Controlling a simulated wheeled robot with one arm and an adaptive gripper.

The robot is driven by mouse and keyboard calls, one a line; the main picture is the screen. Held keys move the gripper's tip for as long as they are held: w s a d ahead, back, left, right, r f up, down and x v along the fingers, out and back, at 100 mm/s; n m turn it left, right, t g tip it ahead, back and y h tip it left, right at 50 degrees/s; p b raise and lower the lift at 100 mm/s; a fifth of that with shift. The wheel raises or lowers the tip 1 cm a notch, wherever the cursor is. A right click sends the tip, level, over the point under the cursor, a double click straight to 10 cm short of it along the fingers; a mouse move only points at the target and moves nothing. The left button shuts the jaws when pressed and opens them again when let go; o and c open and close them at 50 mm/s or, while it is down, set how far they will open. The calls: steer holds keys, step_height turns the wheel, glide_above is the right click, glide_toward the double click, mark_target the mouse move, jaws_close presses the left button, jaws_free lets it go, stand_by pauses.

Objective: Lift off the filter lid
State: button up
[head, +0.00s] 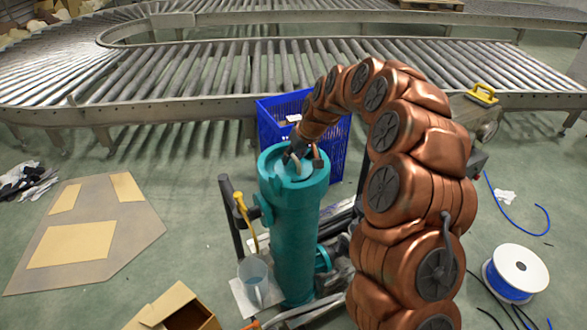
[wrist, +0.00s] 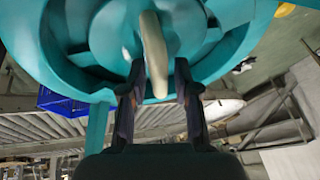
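The teal filter housing (head: 290,235) stands upright as a tall cylinder in the middle of the head view. Its round teal lid (head: 272,168) is at the top, inside the rim; the lid also fills the upper part of the wrist view (wrist: 105,35). A pale beige handle (wrist: 154,50) crosses the lid. My gripper (wrist: 157,75) is at the lid with its two dark fingers apart, one on each side of the handle. Gaps show between the handle and the fingers. In the head view my gripper (head: 299,157) partly covers the lid and handle.
A clear jug (head: 254,280) and a yellow-handled lever (head: 246,222) are left of the housing. A blue crate (head: 335,150) stands behind it, before the roller conveyor (head: 210,75). A cable spool (head: 515,272) is at right. Flat cardboard (head: 85,232) lies at left.

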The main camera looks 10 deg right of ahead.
jaws_close()
stand_by(0.4)
step_height(320, 180, up, 10)
steer(key=b, duration=0.3)
stand_by(0.4)
